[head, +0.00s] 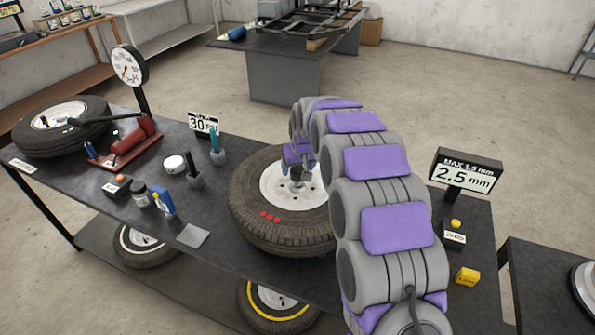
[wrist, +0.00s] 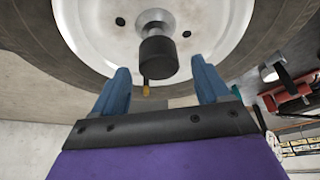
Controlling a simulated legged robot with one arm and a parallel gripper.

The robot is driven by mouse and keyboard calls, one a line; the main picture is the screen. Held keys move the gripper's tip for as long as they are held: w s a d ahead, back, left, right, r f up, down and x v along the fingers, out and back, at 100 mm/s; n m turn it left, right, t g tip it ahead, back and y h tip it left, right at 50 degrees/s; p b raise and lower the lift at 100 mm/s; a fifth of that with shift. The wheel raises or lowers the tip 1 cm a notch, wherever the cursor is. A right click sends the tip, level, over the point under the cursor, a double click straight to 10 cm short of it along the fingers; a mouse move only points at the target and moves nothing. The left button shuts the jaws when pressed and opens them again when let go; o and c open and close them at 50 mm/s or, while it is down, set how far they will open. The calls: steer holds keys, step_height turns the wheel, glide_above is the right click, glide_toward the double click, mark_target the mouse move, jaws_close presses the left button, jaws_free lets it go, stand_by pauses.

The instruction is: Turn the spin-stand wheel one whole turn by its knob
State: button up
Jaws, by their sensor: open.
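The spin-stand wheel (head: 245,205), a dark tyre with a white rim and red dots on its side, lies nearly flat on the dark bench in the head view. In the wrist view its white rim (wrist: 90,30) fills the top. A dark cylindrical knob (wrist: 158,60) on a pale metal collar stands out from the rim there. My gripper (head: 297,158) is over the wheel's middle. Its blue fingers (wrist: 160,66) are open, one on each side of the knob in the picture, with gaps to both. My arm hides the wheel's right part in the head view.
A display reading 2.5 mm (head: 467,172) and a yellow block (head: 467,276) stand at the right. A 30 sign (head: 203,124), pen holders, small bottles and a dial gauge (head: 130,66) stand left of the wheel. Another tyre (head: 85,138) lies at the bench's far left.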

steer(key=shift+x, duration=0.8)
steer(key=shift+d, duration=0.1)
jaws_close()
